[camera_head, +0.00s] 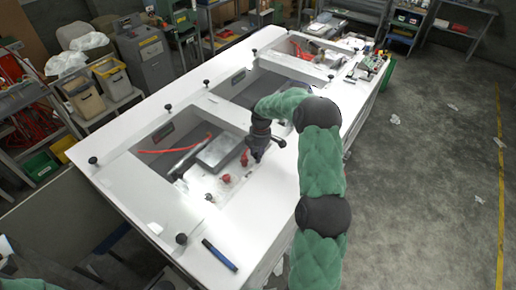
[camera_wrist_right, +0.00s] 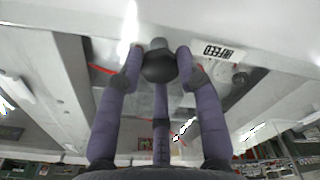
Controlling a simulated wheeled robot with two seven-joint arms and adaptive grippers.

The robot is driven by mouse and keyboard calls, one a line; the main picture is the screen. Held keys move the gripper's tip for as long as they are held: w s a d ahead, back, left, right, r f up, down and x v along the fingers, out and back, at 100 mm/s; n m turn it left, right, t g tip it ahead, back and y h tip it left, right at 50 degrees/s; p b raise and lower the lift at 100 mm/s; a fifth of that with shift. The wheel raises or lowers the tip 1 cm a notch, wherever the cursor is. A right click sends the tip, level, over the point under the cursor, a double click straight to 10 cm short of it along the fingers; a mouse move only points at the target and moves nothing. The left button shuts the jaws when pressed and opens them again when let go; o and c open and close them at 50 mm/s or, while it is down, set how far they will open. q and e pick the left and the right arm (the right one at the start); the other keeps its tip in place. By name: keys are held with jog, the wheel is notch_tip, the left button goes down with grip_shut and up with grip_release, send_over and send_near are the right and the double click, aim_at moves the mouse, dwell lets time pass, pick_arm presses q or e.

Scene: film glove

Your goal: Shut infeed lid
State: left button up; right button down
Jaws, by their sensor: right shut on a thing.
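My right gripper (camera_head: 262,147) reaches over the middle of the long white bench. In the right wrist view its purple fingers (camera_wrist_right: 158,75) are closed around a round black knob (camera_wrist_right: 158,63). The knob is on a pale panel that bears an "INFEED" label (camera_wrist_right: 217,52), which I take to be the infeed lid (camera_wrist_right: 270,55). In the head view the gripper and arm cover much of this spot, so the lid's angle is hard to tell. My left gripper is out of view.
The white bench (camera_head: 120,190) has several recessed bays and black knobs (camera_head: 93,160). Red fittings (camera_head: 225,179) and a grey box (camera_head: 218,150) lie in the near bay. A blue marker (camera_head: 219,254) lies on the front edge. Open floor (camera_head: 430,170) is to the right.

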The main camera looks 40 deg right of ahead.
jog(key=shift+d+f, duration=0.15)
jog(key=shift+f, duration=0.45)
jog(key=shift+s+a+r, duration=0.1)
jog(key=shift+s+a, duration=0.05)
jog(key=shift+a, duration=0.05)
jog(key=c, duration=1.1)
grip_release()
jog(key=shift+o, duration=1.4)
jog(key=shift+d, duration=0.25)
jog(key=shift+r, duration=0.45)
notch_tip(320, 180, up, 11)
jog(key=shift+d, duration=0.45)
jog(key=shift+s+f, duration=0.15)
